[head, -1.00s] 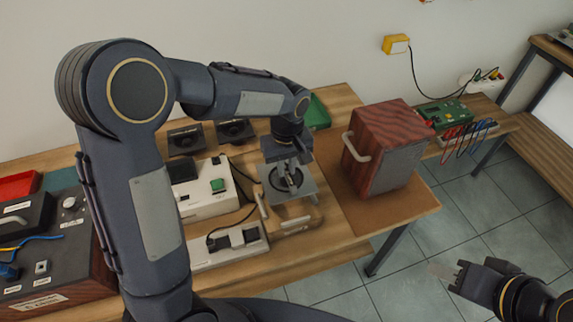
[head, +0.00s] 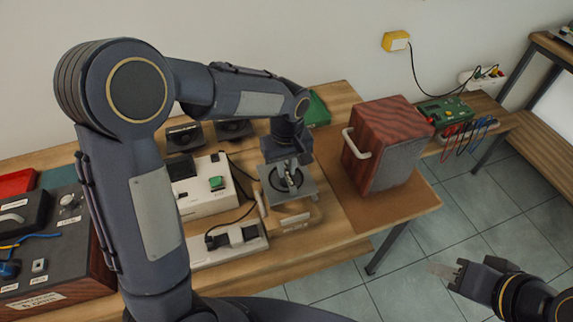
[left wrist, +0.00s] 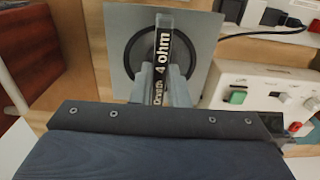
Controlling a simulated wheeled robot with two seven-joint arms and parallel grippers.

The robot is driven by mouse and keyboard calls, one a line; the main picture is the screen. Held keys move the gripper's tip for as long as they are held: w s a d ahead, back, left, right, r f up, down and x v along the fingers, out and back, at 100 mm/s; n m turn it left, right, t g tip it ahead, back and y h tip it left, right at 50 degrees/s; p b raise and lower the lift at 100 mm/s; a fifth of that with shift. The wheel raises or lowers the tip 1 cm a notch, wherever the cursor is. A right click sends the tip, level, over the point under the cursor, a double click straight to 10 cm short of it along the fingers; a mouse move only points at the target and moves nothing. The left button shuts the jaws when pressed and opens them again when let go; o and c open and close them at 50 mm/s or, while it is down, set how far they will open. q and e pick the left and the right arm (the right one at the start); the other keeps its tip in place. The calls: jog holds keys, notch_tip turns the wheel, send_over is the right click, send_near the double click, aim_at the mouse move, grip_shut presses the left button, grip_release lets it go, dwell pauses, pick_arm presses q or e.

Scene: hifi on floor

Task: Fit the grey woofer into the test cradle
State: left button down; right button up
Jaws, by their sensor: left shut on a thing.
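The grey woofer (head: 305,189) is a square grey plate with a black ring in its middle. It also shows in the left wrist view (left wrist: 120,28), where a black strip lettered "4 ohm" stands between my fingers. My left gripper (head: 291,176) is shut on the woofer from above, at its middle. The pale wooden test cradle (head: 302,221) is under the woofer's near edge, with a white label on its front. The woofer hides most of the cradle; I cannot tell whether they touch. My right gripper (head: 452,275) is over the floor, away from the bench; its opening is unclear.
A dark red wooden cabinet (head: 374,129) with a pale handle stands right of the cradle. White devices (head: 208,200) with a cable stand close on the left. Black drivers (head: 184,139) lie behind them. A green circuit board (head: 443,111) is at the far right.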

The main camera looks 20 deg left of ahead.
aim_at(286, 187)
pick_arm(q)
jog(key=shift+f+b, duration=3.15)
jog(key=shift+f, duration=0.95)
jog(key=shift+f, duration=0.1)
jog(key=c, duration=1.3)
grip_release()
notch_tip(286, 187, up, 8)
jog(key=shift+f, duration=0.1)
